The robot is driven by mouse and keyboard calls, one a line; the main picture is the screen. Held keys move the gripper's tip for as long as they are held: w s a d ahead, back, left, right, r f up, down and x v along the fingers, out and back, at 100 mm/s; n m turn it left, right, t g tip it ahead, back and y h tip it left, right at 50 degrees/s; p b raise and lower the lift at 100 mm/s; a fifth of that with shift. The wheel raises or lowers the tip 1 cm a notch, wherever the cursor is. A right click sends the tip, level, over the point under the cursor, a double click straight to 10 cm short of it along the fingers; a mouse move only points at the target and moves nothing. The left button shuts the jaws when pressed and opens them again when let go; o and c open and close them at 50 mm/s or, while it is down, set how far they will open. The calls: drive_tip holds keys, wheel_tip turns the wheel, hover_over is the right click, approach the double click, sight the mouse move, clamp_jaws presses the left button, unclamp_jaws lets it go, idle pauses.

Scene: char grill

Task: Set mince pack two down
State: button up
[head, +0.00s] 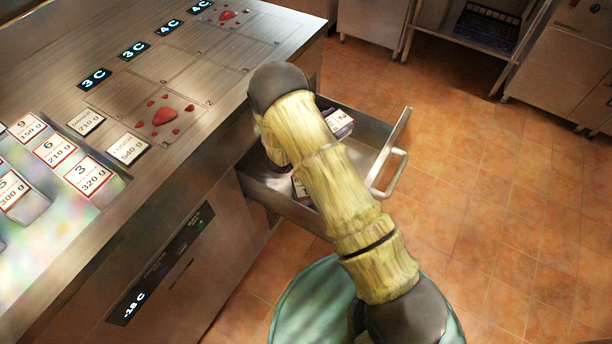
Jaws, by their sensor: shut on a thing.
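A dark pack with a white label reading 2 (340,122) shows past my arm, at the far end of the open steel drawer (362,158). Its near part is hidden by the arm, and I cannot tell whether it rests on the drawer floor or is held above it. Another pack with a red-edged label (300,190), seemingly 1, lies in the near part of the drawer, also partly covered. My arm arches over the drawer and its end drops behind the arm links, so my gripper is hidden.
The steel counter (215,105) left of the drawer has red-marked outlines and temperature displays. Several numbered packs, such as pack 3 (92,180), sit at its left end. The drawer handle (388,175) sticks out to the right. The tiled floor (500,220) there is clear.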

sight(335, 125)
drive_tip(key=f+g+b, duration=0.1)
drive_tip(key=w+f+m+g+h+b, duration=0.1)
drive_tip(key=b, duration=0.1)
drive_tip(key=f+m+b, duration=0.1)
drive_tip(key=b, duration=0.1)
drive_tip(key=shift+w+g+h, duration=0.25)
drive_tip(key=shift+g+h, duration=0.05)
drive_tip(key=shift+g, duration=0.1)
drive_tip(key=f+m+g+b, duration=0.1)
drive_tip(key=b, duration=0.1)
drive_tip(key=w+g+h+b, duration=0.1)
drive_tip(key=b, duration=0.2)
drive_tip(key=f+m+g+b, duration=0.1)
drive_tip(key=b, duration=0.1)
drive_tip(key=shift+w+a+f+m+g+b, duration=0.15)
drive_tip(key=shift+w+f+m+g+b, duration=0.15)
drive_tip(key=shift+g, duration=0.1)
drive_tip(key=shift+f+m+g+h+b, duration=0.2)
drive_tip(key=shift+m+g+h+b, duration=0.15)
drive_tip(key=shift+b, duration=0.4)
drive_tip(key=shift+w+g, duration=0.1)
drive_tip(key=shift+g, duration=0.15)
drive_tip(key=shift+r, duration=0.15)
drive_tip(key=shift+a, duration=0.1)
drive_tip(key=shift+f+b, duration=1.2)
drive_tip(key=shift+f, duration=1.95)
drive_tip(key=shift+f, duration=0.1)
